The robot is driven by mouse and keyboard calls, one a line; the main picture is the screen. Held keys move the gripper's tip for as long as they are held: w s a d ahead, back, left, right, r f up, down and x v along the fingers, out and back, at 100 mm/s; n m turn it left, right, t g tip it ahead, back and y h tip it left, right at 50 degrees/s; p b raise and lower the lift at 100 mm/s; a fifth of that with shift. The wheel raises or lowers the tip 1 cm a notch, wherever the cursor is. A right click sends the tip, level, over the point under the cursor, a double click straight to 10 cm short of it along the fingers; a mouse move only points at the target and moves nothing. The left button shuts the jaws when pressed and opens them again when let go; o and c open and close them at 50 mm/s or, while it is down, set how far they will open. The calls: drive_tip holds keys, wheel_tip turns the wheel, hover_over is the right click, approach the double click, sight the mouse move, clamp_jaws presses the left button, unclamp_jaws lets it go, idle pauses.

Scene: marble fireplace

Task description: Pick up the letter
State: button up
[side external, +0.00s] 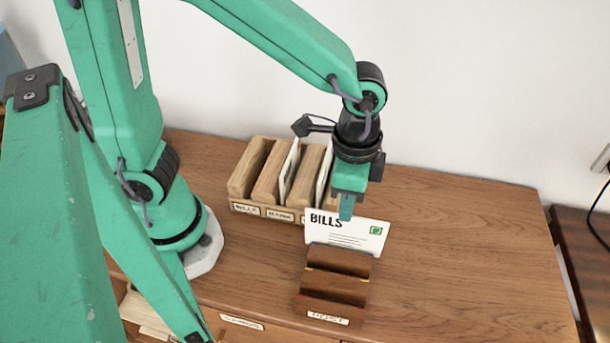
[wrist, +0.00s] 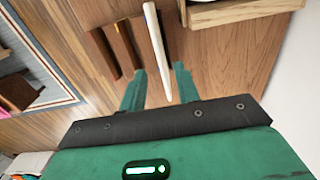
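The letter (side external: 346,233) is a white envelope marked "BILLS" with a green stamp. It stands upright in the back of a small dark wooden rack (side external: 335,286) labelled "POST". My gripper (side external: 346,208) points down at the letter's top edge, and a near finger overlaps that edge in the side view. In the wrist view, my gripper (wrist: 160,88) has its two fingers spread apart. The letter (wrist: 155,45) shows as a thin white edge between them, with a gap on both sides. The fingers do not appear closed on it.
A wooden sorter (side external: 266,211) with labelled slots and some white papers stands just behind the letter, close to my gripper. It also shows at the top right of the wrist view (wrist: 240,14). The desktop (side external: 460,250) to the right is clear. A white wall rises behind.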

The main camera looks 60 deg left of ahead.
sight(344, 234)
drive_tip(key=shift+w+f, duration=0.1)
drive_tip(key=shift+f, duration=2.5)
clamp_jaws()
